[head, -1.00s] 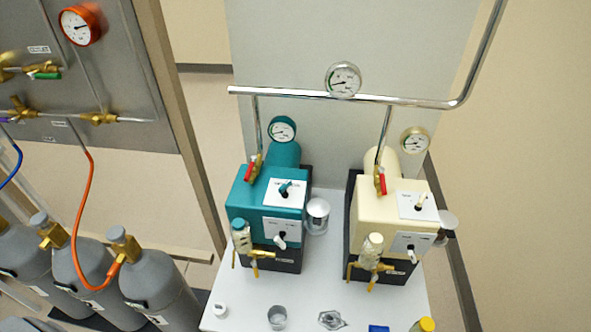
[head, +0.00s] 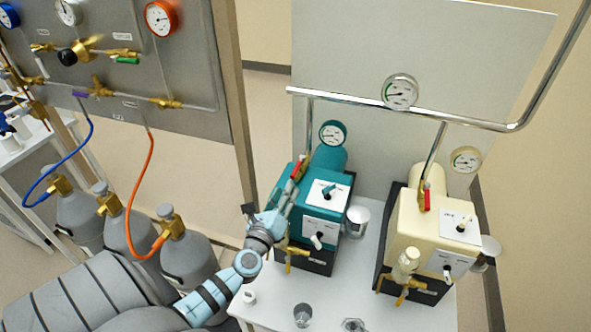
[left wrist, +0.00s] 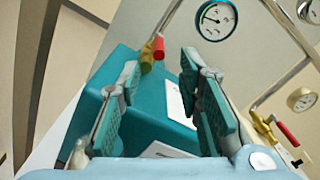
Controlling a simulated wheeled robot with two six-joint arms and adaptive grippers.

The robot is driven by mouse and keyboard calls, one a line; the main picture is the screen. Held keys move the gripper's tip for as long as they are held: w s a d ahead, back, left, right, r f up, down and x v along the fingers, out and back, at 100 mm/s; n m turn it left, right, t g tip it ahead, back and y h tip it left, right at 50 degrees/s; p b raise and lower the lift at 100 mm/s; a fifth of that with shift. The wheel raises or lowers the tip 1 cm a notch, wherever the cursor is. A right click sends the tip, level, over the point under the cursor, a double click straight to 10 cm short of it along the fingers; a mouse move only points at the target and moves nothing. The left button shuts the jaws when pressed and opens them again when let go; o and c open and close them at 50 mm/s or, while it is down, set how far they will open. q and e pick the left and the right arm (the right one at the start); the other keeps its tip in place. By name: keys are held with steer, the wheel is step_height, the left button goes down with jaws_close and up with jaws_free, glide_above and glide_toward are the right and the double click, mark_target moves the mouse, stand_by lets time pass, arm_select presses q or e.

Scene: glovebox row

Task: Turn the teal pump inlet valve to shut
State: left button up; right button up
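The teal pump (head: 290,180) stands on the white bench, and its body fills the middle of the left wrist view (left wrist: 150,105). Its inlet valve (head: 297,169) is a brass body with a red lever, on the pipe at the pump's back left. The lever lies roughly along the pipe. In the left wrist view the valve (left wrist: 158,48) shows beyond the fingertips, between them. My left gripper (head: 287,200) is open and empty at the pump's left side, its fingers pointing at the valve, apart from it. My right gripper is not in view.
A cream pump (head: 410,225) with its own red-levered valve (head: 427,196) stands to the right. A steel manifold pipe (head: 450,119) with a gauge (head: 399,92) runs above. Grey cylinders (head: 190,255) stand left. A glass beaker (head: 303,315) is near the bench front.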

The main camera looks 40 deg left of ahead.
mark_target(299, 164)
arm_select(q)
steer(key=b+x, duration=0.1)
steer(key=x, duration=0.8)
steer(key=shift+w+a+f+b, duration=0.1)
steer(key=shift+w+f+b, duration=0.1)
steer(key=shift+w+b, duration=0.15)
steer(key=shift+w+a+r, duration=0.1)
steer(key=shift+w+a, duration=0.05)
steer(key=shift+w, duration=0.2)
jaws_close()
